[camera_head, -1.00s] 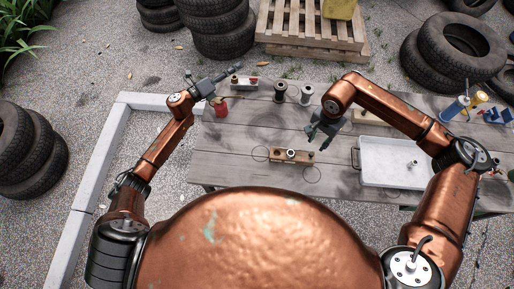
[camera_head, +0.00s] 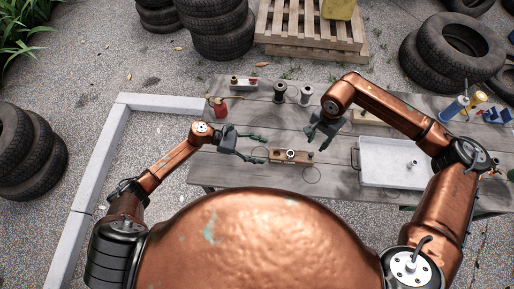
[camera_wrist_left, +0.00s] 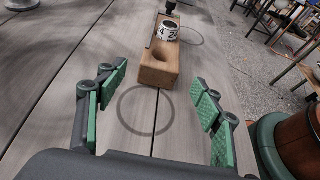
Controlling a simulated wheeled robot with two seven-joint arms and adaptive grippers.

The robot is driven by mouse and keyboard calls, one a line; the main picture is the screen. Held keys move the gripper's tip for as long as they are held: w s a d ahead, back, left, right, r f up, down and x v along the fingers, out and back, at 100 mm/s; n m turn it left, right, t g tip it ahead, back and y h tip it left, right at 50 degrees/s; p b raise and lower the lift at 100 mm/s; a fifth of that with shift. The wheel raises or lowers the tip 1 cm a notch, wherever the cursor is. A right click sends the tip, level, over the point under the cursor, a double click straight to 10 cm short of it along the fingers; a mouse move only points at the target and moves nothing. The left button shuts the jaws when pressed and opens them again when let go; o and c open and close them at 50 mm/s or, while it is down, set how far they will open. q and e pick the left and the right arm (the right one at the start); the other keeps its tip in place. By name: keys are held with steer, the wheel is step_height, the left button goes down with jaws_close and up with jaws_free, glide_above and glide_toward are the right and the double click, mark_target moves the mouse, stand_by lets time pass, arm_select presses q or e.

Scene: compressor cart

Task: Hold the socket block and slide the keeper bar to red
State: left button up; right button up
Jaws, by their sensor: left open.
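A brown wooden block (camera_head: 278,156), which looks like the socket block, lies near the table's front middle. In the left wrist view the block (camera_wrist_left: 158,67) has a hole in its near end, a white numbered ring (camera_wrist_left: 168,31) and a dark part at its far end. My left gripper (camera_head: 257,150) is open and empty just left of the block, its green-padded fingers (camera_wrist_left: 158,95) apart and pointing at it. My right gripper (camera_head: 320,137) hangs above and right of the block, apart from it; its fingers are too small to read. I cannot make out the keeper bar or its red mark for sure.
Two drawn circles (camera_head: 312,174) flank the block. A white tray (camera_head: 392,180) stands right. Bare planks lie around the block.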

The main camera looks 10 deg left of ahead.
mark_target(273, 155)
arm_select(q)
steer(key=x, duration=0.6)
steer(key=shift+d, duration=0.25)
steer(key=shift+c, duration=0.4)
steer(key=c, duration=1.3)
steer(key=shift+c, duration=0.3)
arm_select(e)
steer(key=c, duration=0.4)
steer(key=shift+s+f+y, duration=0.25)
steer(key=shift+f+y, duration=0.05)
steer(key=shift+c, duration=1.4)
steer(key=s+f+m+y, duration=0.1)
steer(key=s+f+m+g+y, duration=0.1)
steer(key=m, duration=0.1)
steer(key=shift+d, duration=0.35)
jaws_close()
steer(key=s+d+m+t+y, duration=0.1)
steer(key=d+m+t+y, duration=0.2)
steer(key=d+m+y, duration=0.3)
steer(key=d+m, duration=0.4)
steer(key=d, duration=0.4)
steer(key=shift+s+f+m, duration=0.2)
steer(key=shift+m, duration=0.2)
